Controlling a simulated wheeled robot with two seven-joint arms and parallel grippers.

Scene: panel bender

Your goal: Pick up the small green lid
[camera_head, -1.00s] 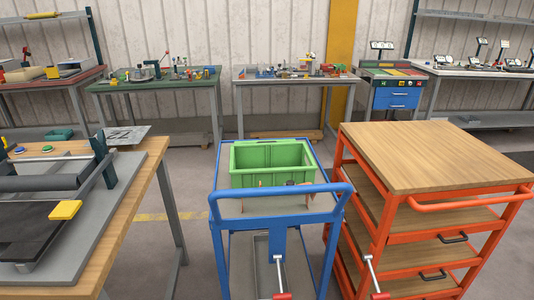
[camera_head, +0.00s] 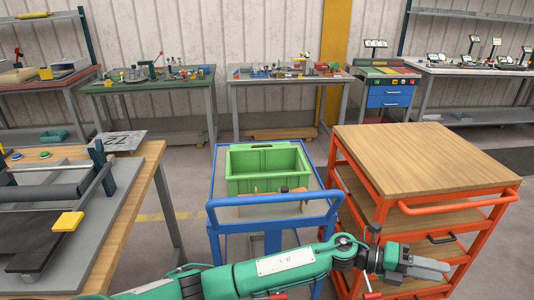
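I cannot make out a small green lid for certain. A green crate (camera_head: 268,187) stands on the blue cart (camera_head: 276,222), with its open top toward me; its floor is mostly hidden. My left arm reaches across the bottom of the view. Its gripper (camera_head: 430,268) points right, in front of the orange cart's lower shelves and below its wooden top. Its grey fingers show nearly side-on, so their gap is unclear; I see nothing held. My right gripper is not in view.
The orange cart (camera_head: 425,161) with a bare wooden top stands right of the blue cart. A workbench (camera_head: 151,167) with a roller machine (camera_head: 48,192) is at the left. Cluttered tables (camera_head: 290,82) line the back wall. Open floor lies between the bench and the blue cart.

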